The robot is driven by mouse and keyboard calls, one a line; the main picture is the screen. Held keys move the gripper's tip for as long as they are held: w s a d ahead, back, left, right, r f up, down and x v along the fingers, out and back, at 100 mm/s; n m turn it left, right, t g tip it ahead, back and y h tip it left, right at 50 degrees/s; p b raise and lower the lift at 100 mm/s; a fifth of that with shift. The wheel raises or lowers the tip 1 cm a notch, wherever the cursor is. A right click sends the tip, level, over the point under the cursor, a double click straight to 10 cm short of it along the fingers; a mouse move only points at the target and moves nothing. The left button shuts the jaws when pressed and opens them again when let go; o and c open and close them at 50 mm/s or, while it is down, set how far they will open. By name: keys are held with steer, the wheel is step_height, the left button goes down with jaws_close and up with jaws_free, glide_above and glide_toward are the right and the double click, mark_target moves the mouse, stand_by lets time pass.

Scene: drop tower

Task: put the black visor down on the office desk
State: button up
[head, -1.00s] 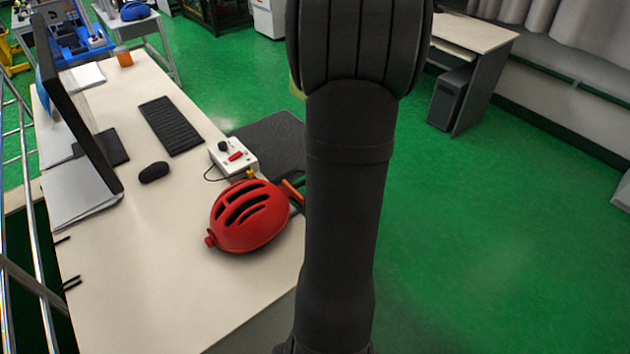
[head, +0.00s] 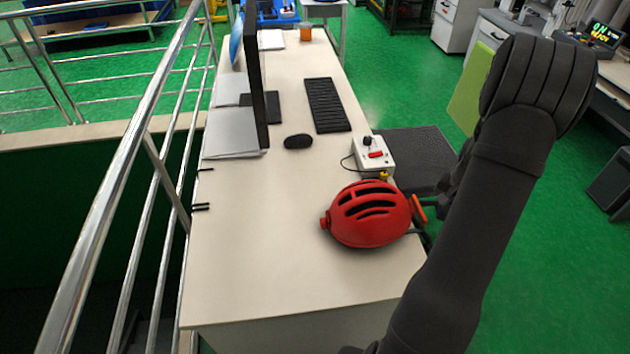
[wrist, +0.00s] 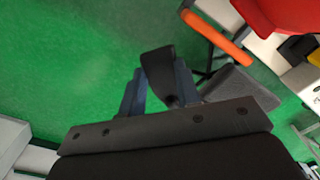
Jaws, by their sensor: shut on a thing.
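The black visor (wrist: 155,64) shows in the wrist view as a dark curved piece between the two blue-grey fingers of my gripper (wrist: 160,75). My gripper is shut on it, held over the green floor beside the desk. In the head view my dark arm hides the gripper and visor. The office desk (head: 265,275) is left of my arm, a long pale top with bare room at its near end.
A red helmet (head: 368,215) lies at the desk's right edge, near a white control box (head: 372,154). A mouse (head: 298,142), keyboard (head: 327,105) and monitor (head: 256,85) stand farther back. A metal railing (head: 122,180) runs along the left. A dark chair (head: 418,158) is beside the desk.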

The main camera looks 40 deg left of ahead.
steer(key=w+a+r, duration=0.2)
steer(key=a, duration=0.4)
steer(key=w+a+r, duration=0.1)
steer(key=a+r, duration=0.1)
steer(key=a, duration=0.4)
steer(key=n, duration=0.4)
glide_above(305, 192)
step_height(305, 192, down, 5)
steer(key=shift+f, duration=2.3)
